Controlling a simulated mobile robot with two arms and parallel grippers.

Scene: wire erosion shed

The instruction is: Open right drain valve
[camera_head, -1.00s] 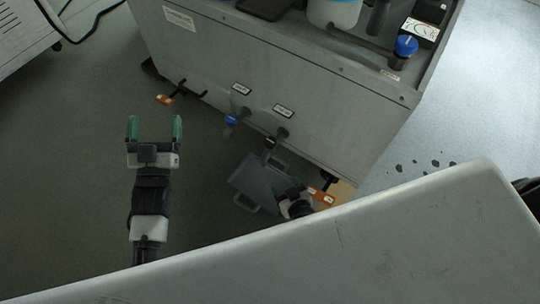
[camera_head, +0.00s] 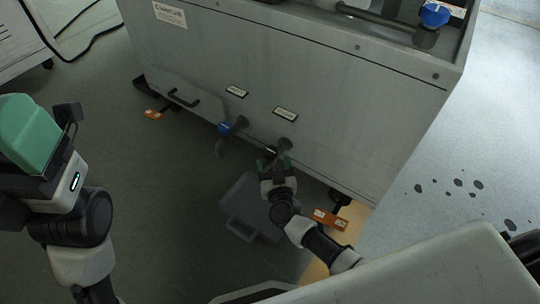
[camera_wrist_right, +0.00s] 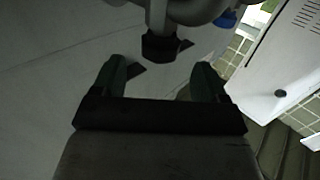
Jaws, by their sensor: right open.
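The right drain valve (camera_head: 286,145) is a grey pipe stub low on the machine's front, with a black handle. My right gripper (camera_head: 274,162) is at this valve, reaching up from below right. In the right wrist view, the black handle (camera_wrist_right: 160,47) sits ahead of the open green fingers (camera_wrist_right: 165,78), roughly between them. I cannot tell whether they touch it. The left valve (camera_head: 227,128) has a blue handle and stands just to the left. My left gripper (camera_head: 35,135) is large at the left edge, seen side-on with one green finger clear; its opening is hidden.
A grey box with a handle (camera_head: 250,207) lies on the floor beneath the valves. Dark spots mark the floor at right. A pale panel (camera_head: 430,270) covers the lower right.

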